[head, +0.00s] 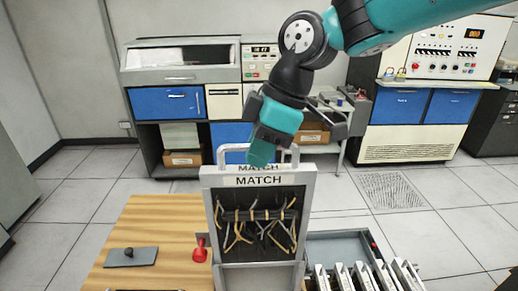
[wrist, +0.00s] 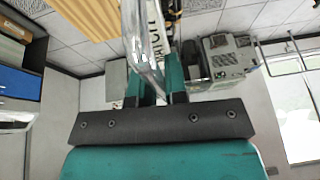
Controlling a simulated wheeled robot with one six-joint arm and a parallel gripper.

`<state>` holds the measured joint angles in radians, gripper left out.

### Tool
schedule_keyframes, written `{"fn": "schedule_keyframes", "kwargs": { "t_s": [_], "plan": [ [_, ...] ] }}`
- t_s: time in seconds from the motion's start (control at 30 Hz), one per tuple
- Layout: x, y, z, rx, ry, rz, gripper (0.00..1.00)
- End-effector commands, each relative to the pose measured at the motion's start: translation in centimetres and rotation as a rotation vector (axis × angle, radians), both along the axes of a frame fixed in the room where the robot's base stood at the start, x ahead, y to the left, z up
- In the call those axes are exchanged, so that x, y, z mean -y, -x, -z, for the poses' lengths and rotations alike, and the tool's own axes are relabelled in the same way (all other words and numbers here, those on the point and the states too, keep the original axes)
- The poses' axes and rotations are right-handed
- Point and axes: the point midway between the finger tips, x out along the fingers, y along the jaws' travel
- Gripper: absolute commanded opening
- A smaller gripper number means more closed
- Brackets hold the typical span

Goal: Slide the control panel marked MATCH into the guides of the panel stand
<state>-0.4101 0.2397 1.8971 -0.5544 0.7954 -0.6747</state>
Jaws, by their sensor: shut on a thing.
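The control panel marked MATCH (head: 258,181) is upright in the head view, with black and yellow cables across its dark face. A second MATCH lettering shows just above, partly covered. My gripper (head: 262,152) is shut on the silver handle at the panel's top; the wrist view shows the handle (wrist: 146,62) between my teal fingers (wrist: 160,88). The panel stand (head: 250,277) seems to be the grey frame around and below the panel, at the table's right edge. I cannot tell how far the panel sits in the guides, which are mostly hidden.
The wooden table (head: 160,220) carries a dark plate with a knob (head: 131,256) and a red-handled item (head: 200,250) left of the stand. A grey rack (head: 338,246) with several upright pale panels (head: 342,277) stands at right. Cabinets line the back wall; floor between is clear.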

Motion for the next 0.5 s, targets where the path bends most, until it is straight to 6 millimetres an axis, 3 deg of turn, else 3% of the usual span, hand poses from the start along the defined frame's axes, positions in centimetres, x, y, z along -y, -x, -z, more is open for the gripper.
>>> {"fn": "schedule_keyframes", "kwargs": {
  "t_s": [0.5],
  "plan": [
    [-0.1,0.1,1.6,0.005,-0.004,-0.001,0.00]
  ]
}}
